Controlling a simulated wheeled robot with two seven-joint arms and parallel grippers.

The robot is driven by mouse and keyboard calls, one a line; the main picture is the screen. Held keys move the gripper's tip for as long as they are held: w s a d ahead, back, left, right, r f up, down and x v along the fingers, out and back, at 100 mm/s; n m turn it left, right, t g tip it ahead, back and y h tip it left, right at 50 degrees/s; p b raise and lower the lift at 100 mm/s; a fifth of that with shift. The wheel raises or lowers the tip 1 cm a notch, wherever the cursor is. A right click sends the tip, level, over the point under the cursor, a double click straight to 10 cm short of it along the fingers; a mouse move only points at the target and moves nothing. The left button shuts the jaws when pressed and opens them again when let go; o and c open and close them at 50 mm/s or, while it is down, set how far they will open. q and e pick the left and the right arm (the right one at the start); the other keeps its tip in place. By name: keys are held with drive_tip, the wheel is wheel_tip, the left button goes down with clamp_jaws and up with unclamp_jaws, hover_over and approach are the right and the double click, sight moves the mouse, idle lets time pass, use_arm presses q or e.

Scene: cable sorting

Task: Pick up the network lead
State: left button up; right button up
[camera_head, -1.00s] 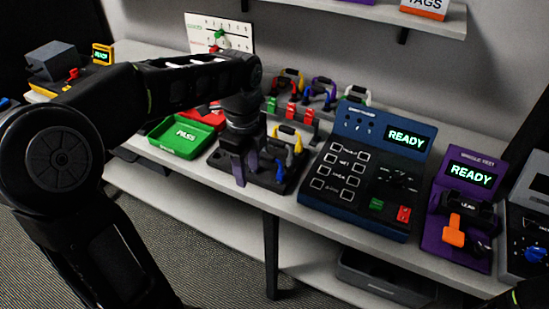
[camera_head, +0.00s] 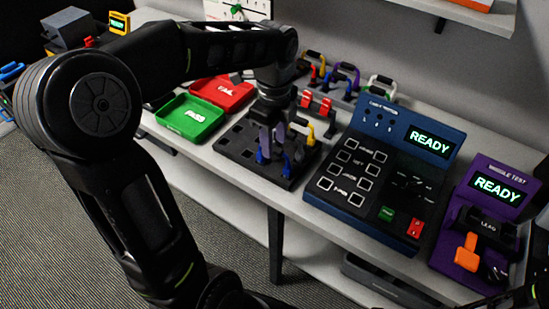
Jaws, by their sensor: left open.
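My left gripper (camera_head: 272,142) is open and points down over a black slotted block (camera_head: 232,148) on the bench. Small blue plug-like parts (camera_head: 286,168) stand on the block close beside the fingers. A yellow-ended lead with a dark handle (camera_head: 310,134) stands at the block's right back. Several more leads with coloured ends (camera_head: 347,72) stand in a rack behind. I cannot tell which one is the network lead. The gripper partly hides the block, and contact with the blue parts is unclear. My right gripper is not in view.
A green PASS tray (camera_head: 190,118) and a red FAIL tray (camera_head: 222,92) lie left of the block. A blue cable tester (camera_head: 330,200) and a purple tester (camera_head: 450,250), both showing READY, stand to the right. A shelf (camera_head: 480,18) hangs above.

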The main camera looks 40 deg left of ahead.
use_arm(q)
drive_tip(key=shift+f, duration=0.5)
drive_tip(key=f, duration=0.2)
drive_tip(key=f+p, duration=0.1)
drive_tip(key=f, duration=0.2)
drive_tip(key=shift+w+a+f, duration=0.15)
drive_tip(key=shift+a, duration=0.05)
drive_tip(key=shift+c, duration=0.3)
clamp_jaws()
idle(0.4)
